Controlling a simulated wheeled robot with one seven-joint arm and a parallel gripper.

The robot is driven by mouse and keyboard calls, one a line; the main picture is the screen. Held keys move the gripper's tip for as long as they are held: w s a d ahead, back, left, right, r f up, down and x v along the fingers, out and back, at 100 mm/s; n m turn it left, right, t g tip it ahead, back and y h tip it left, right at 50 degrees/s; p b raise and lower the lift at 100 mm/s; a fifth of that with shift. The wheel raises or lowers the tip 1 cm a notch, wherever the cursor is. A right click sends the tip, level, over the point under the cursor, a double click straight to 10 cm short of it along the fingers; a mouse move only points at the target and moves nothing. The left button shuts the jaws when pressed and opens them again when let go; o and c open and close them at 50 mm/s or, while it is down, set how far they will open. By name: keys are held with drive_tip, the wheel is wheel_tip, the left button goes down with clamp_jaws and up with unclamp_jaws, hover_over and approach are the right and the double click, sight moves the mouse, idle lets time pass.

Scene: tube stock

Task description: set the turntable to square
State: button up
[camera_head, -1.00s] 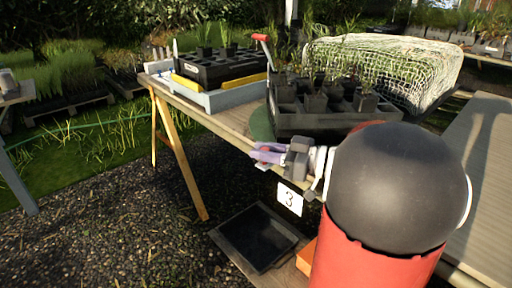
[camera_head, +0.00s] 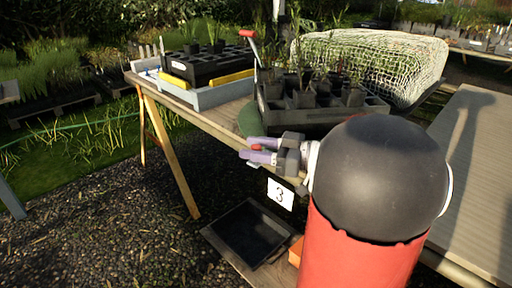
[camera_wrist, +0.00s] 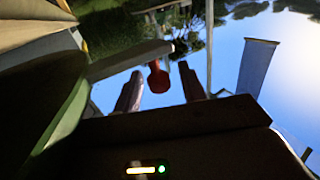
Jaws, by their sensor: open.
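The turntable is a green disc (camera_head: 249,121), mostly hidden under a dark grey tray (camera_head: 310,118) that holds several potted seedlings. The tray looks turned at an angle to the table edge. My gripper (camera_head: 246,150) is at the table's front edge, just in front of the disc, with its fingers pointing left. A small red knob (camera_head: 256,148) shows at the fingers. In the wrist view, a red knob (camera_wrist: 157,80) on a short stem appears between the two separated fingers (camera_wrist: 160,86); I cannot tell whether they touch it. A green rim (camera_wrist: 62,122) shows at left.
A red-ended lever (camera_head: 248,35) rises behind the tray. A netted block (camera_head: 370,65) stands at right, and a blue-grey tray (camera_head: 205,98) with a black pot carrier (camera_head: 207,65) at left. A number 3 card (camera_head: 280,193) hangs below the edge. A black tray (camera_head: 250,232) lies below.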

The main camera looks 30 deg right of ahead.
drive_tip(key=shift+r, duration=0.1)
wheel_tip(320, 180, up, 20)
drive_tip(key=shift+p, duration=0.3)
